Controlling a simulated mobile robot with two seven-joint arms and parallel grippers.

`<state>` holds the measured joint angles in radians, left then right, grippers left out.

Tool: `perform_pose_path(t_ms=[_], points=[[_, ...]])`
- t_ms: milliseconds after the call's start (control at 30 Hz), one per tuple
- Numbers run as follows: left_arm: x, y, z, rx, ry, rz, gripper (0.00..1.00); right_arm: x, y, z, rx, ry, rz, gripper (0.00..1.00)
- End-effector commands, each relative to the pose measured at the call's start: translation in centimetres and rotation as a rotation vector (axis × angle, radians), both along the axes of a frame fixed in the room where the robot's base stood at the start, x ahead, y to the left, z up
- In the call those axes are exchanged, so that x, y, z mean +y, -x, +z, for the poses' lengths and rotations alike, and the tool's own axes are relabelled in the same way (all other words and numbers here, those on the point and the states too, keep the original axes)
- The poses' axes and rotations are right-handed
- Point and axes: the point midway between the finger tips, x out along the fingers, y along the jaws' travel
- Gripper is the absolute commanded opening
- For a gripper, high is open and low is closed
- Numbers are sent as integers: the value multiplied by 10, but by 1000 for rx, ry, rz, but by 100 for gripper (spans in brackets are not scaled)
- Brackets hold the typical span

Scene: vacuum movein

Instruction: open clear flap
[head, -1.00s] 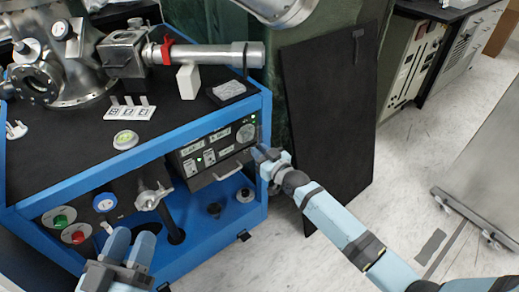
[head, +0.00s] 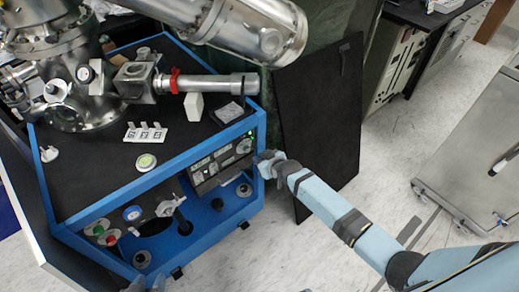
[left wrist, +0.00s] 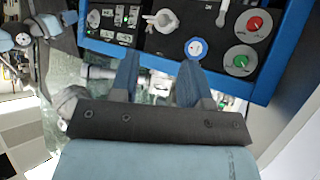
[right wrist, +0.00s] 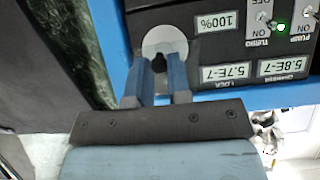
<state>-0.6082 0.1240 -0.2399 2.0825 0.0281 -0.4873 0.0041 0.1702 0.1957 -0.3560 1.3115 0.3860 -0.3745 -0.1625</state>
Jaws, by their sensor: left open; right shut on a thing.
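The black control panel (head: 222,163) sits in the front of the blue-framed cart and carries a round dial with a black knob (right wrist: 188,58). My right gripper (head: 263,160) is at the panel's right end. My left gripper (head: 146,285) is low at the picture's bottom edge. In the left wrist view its fingers (left wrist: 158,66) are apart and empty, facing the cart front.
A steel vacuum chamber (head: 75,95) and pipes stand on the cart's black top. A white valve handle (left wrist: 160,20), a red button (left wrist: 254,23) and a green button (left wrist: 240,61) are on the front. A black board (head: 318,120) leans behind my right arm.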

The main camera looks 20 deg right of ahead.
Motion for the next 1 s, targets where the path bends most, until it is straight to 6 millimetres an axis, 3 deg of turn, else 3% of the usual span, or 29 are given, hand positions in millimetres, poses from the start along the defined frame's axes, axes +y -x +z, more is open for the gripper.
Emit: perform_pose_path(t_ms=[33, 600, 800, 1000], points=[[1, 1, 18, 13, 4, 6, 43, -1, 1, 17, 35, 13, -1, 0], [9, 8, 107, -24, -44, -18, 43, 0, 0, 63, 504, 183, 0, 0], [8, 8, 125, -24, -44, -18, 43, 2, -6, 75, 675, 245, 0, 0], [8, 9, 130, -24, -44, -18, 43, 5, -13, 84, 821, 298, 0, 0]])
